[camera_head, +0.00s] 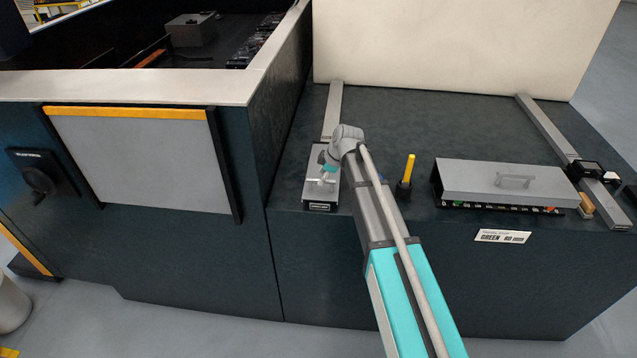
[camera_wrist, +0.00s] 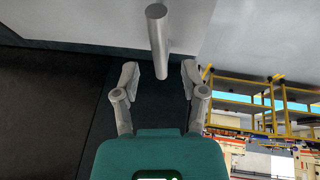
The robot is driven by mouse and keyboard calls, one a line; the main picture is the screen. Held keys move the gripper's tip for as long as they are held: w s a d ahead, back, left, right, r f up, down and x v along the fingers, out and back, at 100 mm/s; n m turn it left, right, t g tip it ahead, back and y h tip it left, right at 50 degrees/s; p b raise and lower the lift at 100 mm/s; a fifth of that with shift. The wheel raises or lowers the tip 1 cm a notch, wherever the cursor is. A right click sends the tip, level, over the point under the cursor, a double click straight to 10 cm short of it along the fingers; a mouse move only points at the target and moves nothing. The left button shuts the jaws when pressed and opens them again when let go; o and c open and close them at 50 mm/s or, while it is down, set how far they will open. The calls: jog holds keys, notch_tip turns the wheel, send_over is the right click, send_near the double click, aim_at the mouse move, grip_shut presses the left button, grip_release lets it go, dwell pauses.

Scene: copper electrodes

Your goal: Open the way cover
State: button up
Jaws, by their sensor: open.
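The grey cover box (camera_head: 314,195) that I take for the way cover sits at the near end of the left rail, on the dark machine deck. Its lid looks down. A light bar handle (camera_head: 313,181) shows on top, partly hidden by my gripper (camera_head: 323,177). In the wrist view my gripper (camera_wrist: 161,79) is open and empty. The grey round handle bar (camera_wrist: 157,35) reaches down from the top, its end between the two fingertips. A gap shows on each side, and I see no grip on it. The exact depth is hard to judge.
A wider grey cover with a handle (camera_head: 490,174) stands right, over a row of coloured parts. A yellow-topped peg (camera_head: 408,170) stands between. The right rail (camera_head: 545,126) carries a black device. A cream panel (camera_head: 460,45) rises behind; a dark walled enclosure (camera_head: 276,110) is left.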

jog(key=shift+w+a+f+b, duration=0.15)
jog(key=shift+a+f+b, duration=0.1)
jog(key=shift+f+b, duration=0.25)
jog(key=shift+f, duration=0.1)
jog(key=shift+c, duration=0.2)
grip_shut()
jog(key=shift+a, duration=0.15)
